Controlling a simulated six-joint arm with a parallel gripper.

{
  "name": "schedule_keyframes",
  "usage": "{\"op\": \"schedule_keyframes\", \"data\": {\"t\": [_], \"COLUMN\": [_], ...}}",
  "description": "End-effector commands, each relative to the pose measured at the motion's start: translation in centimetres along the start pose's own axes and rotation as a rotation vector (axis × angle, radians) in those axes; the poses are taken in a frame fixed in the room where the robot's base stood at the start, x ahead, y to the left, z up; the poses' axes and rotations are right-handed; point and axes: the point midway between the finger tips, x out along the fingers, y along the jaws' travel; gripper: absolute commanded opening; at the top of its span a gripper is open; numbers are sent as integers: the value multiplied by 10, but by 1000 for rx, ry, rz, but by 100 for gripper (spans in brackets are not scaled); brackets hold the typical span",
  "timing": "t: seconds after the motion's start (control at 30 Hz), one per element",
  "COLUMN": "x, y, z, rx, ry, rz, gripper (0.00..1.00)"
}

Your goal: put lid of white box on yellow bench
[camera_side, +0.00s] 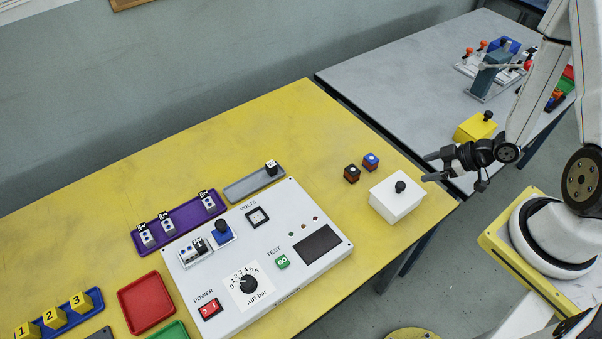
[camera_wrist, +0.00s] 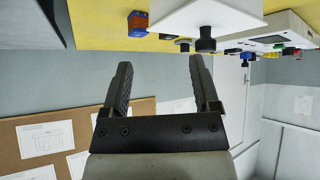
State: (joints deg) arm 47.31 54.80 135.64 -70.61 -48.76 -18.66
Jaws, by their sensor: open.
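The white box (camera_side: 397,203) sits near the right edge of the yellow bench (camera_side: 262,126). Its lid (camera_side: 388,187) is on top and carries a black knob (camera_side: 400,186). My gripper (camera_side: 428,166) is open and empty, to the right of the white box and above it, apart from it. In the wrist view the white box (camera_wrist: 180,12) appears at the top, with its black knob (camera_wrist: 206,40) pointing down in the picture. There my open gripper (camera_wrist: 160,75) shows two dark fingers with nothing between them.
Two small blocks, one dark-topped (camera_side: 351,174) and one blue-topped (camera_side: 370,162), stand left of the white box. A white control panel (camera_side: 330,262) lies further left. A yellow box (camera_side: 474,128) with a black knob stands on the grey table (camera_side: 400,75). The bench's back middle is clear.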

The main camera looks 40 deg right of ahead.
Motion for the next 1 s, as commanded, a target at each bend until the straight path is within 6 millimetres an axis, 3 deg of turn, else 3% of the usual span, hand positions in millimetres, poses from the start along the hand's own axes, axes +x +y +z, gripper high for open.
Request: {"op": "schedule_keyframes", "data": {"t": [0.2, 0.4, 0.73, 1.0], "x": [-2, -7, -7, 7], "y": [-32, -47, -50, -50], "z": [10, 8, 6, 1], "rx": [19, 28, 27, 26], "ry": [228, 355, 379, 378], "rz": [-54, -69, -73, -75], "gripper": [79, 79, 79, 79]}}
